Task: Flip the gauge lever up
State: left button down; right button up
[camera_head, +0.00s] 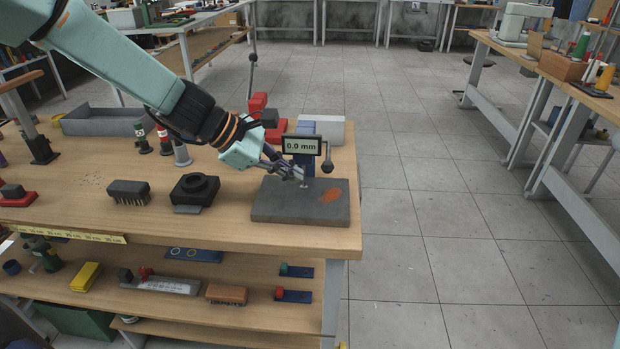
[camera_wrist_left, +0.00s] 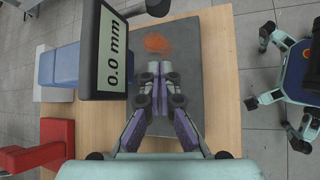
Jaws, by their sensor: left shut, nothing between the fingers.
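The gauge has a display (camera_head: 302,145) reading 0.0 mm on a blue post, above a grey base plate (camera_head: 270,208) near the bench's right end. The display also shows in the left wrist view (camera_wrist_left: 113,52). The gauge lever is at the display's right side; its black ball knob (camera_head: 327,166) hangs low. A dark round knob (camera_wrist_left: 158,7) shows at the top of the wrist view. My left gripper (camera_head: 303,178) is shut and empty, low over the plate below the display. In the wrist view its fingers (camera_wrist_left: 160,66) point toward a rust-orange patch. My right gripper is not in view.
A black square block with a round top (camera_head: 194,188) and a black pinned block (camera_head: 128,192) stand left of the plate. Red blocks (camera_head: 276,131) and a white box (camera_head: 330,130) stand behind the gauge. Open floor lies right of the bench.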

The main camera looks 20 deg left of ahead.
aim_at(324, 162)
pick_arm(q)
jog(key=b+x, duration=0.1)
jog(key=x, duration=0.1)
jog(key=shift+d+f, duration=0.15)
jog(key=shift+f, duration=0.2)
jog(key=d+r, duration=0.2)
jog(key=r, duration=0.1)
jog(key=shift+d, duration=0.2)
jog(key=shift+s+r, duration=0.3)
jog(key=shift+w+d+f, duration=0.1)
jog(key=shift+w+f, duration=0.1)
jog(key=shift+w, duration=0.1)
notch_tip(324, 162, up, 4)
jog(key=n+g+p, duration=0.1)
jog(key=g+p, duration=0.1)
jog(key=p, duration=1.1)
jog(key=shift+w, duration=0.1)
jog(key=shift+f, duration=0.1)
